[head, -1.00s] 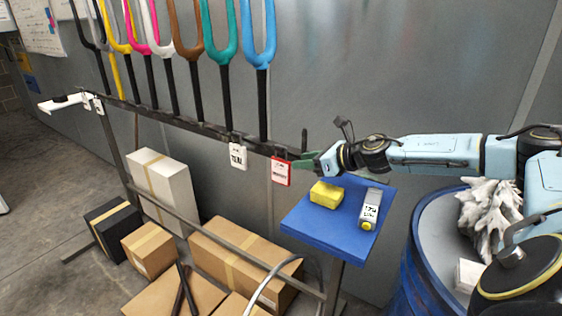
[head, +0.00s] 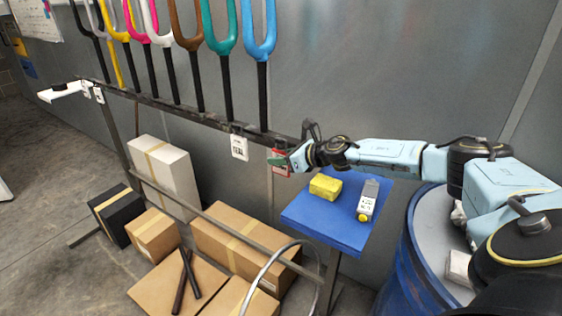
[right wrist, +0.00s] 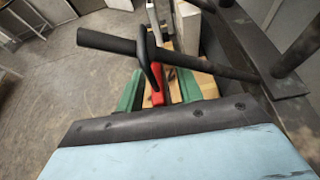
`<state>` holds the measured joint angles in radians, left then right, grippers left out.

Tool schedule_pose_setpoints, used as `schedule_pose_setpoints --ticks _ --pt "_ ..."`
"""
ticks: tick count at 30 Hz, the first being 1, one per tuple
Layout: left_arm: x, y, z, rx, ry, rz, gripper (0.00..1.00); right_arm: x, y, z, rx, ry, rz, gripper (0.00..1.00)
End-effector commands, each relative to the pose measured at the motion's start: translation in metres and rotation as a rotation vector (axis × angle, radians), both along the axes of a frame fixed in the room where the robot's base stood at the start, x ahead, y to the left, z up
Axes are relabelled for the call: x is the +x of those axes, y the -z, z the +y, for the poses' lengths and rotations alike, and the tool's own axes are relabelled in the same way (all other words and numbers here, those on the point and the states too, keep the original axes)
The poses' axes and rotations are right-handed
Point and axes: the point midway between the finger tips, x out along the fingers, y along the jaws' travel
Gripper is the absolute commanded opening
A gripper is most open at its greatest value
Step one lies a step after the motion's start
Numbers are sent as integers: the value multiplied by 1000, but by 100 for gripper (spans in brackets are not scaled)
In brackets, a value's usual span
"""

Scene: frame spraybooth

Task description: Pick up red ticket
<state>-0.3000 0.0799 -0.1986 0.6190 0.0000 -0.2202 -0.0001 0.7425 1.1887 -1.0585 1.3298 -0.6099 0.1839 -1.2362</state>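The red ticket (head: 281,168) hangs from the rack's rail, a red-edged tag with a pale face, partly hidden by my right gripper. My right gripper (head: 277,161) is at the ticket, its green fingers reaching over it from the right. In the right wrist view, the two green fingers of the right gripper (right wrist: 158,92) stand apart, with the red ticket (right wrist: 158,88) edge-on between them. Gaps show on both sides of it, so the gripper looks open. My left gripper is not in view.
A white ticket (head: 239,147) hangs left of the red one. Colored forks (head: 260,35) stand on the rail (head: 190,122). A blue table (head: 330,228) holds a yellow sponge (head: 325,187) and a grey-white device (head: 368,200). Boxes (head: 165,170) lie below; a blue drum (head: 420,260) stands right.

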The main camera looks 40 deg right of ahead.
Motion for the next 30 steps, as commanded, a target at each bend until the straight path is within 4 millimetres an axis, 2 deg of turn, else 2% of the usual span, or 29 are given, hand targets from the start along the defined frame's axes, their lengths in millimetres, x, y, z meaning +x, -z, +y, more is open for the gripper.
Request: schedule_pose_setpoints --ticks 5,13,23,30 --pt "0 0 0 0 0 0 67 0 0 0 0 0 0 36" --pt "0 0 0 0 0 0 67 0 0 0 0 0 0 1" --pt "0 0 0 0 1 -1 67 0 -1 0 0 0 -1 0" --pt "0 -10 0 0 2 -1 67 -2 -13 9 -2 -2 -2 0"
